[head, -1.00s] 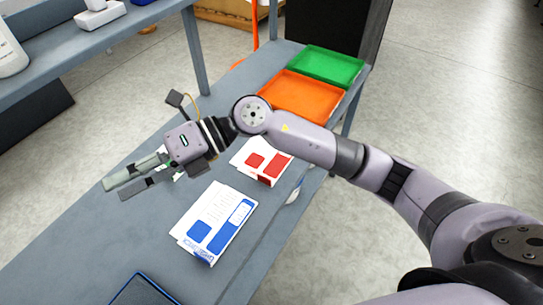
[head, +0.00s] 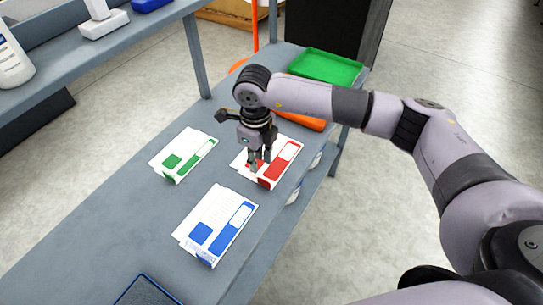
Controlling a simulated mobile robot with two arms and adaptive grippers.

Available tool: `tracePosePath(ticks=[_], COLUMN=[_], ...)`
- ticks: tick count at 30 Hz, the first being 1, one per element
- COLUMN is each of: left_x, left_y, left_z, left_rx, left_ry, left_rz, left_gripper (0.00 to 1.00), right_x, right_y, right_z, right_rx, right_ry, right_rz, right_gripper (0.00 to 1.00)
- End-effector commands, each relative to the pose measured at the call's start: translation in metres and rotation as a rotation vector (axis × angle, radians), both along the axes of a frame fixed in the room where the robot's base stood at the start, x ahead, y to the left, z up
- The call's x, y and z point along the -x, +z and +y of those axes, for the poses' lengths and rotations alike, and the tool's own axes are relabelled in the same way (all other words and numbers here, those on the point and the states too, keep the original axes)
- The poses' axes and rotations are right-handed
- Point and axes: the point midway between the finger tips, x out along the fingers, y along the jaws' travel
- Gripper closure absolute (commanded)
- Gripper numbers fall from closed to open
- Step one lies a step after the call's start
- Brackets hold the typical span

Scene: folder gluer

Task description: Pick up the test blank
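Three flat carton blanks lie on the grey bench: a white one with red panels (head: 284,160), a white one with blue panels (head: 217,222) and a white one with green panels (head: 184,155). I cannot tell from the print which is the test blank. My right gripper (head: 260,165) points down over the left part of the red blank and hides some of it. Its two fingers look apart with nothing seen between them; whether the tips touch the blank is unclear. My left gripper is not in view.
A green tray (head: 326,65) and an orange tray (head: 305,121), partly behind my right arm, stand at the bench's far end. A dark blue-edged tray or pad (head: 147,291) lies at the near end. A shelf (head: 120,32) with a white bottle (head: 12,60) is upper left.

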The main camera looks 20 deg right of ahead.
Motion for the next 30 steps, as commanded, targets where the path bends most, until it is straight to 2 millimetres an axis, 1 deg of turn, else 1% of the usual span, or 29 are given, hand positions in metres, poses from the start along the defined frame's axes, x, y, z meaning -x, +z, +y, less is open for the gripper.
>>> tracePosePath(ticks=[1, 4, 7, 11, 13, 17, 21, 24, 30], left_x=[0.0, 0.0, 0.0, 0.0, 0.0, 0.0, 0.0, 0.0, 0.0], left_y=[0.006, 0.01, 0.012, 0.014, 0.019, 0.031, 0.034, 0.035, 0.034], left_z=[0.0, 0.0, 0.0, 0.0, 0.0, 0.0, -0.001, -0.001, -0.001], left_rx=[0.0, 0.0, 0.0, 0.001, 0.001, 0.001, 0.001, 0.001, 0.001], left_ry=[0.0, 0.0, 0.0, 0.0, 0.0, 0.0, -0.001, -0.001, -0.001], left_rz=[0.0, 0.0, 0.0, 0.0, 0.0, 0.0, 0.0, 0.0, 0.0], left_gripper=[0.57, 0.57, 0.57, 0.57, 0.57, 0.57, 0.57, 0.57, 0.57], right_x=[0.001, 0.001, 0.0, 0.0, 0.0, -0.001, -0.002, -0.003, -0.003], right_y=[-0.009, -0.026, -0.037, -0.044, -0.049, -0.067, -0.087, -0.093, -0.094], right_z=[0.0, 0.0, 0.0, 0.0, -0.002, -0.006, -0.006, -0.006, -0.006], right_rx=[0.0, 0.0, -0.002, -0.001, -0.001, -0.001, -0.004, -0.004, -0.005], right_ry=[-0.001, 0.0, 0.0, 0.001, 0.0, -0.001, 0.001, 0.002, 0.002], right_rz=[0.004, 0.003, 0.001, 0.0, 0.002, 0.003, 0.002, -0.001, -0.001], right_gripper=[0.73, 0.73, 0.73, 0.73, 0.73, 0.73, 0.73, 0.73, 0.73])
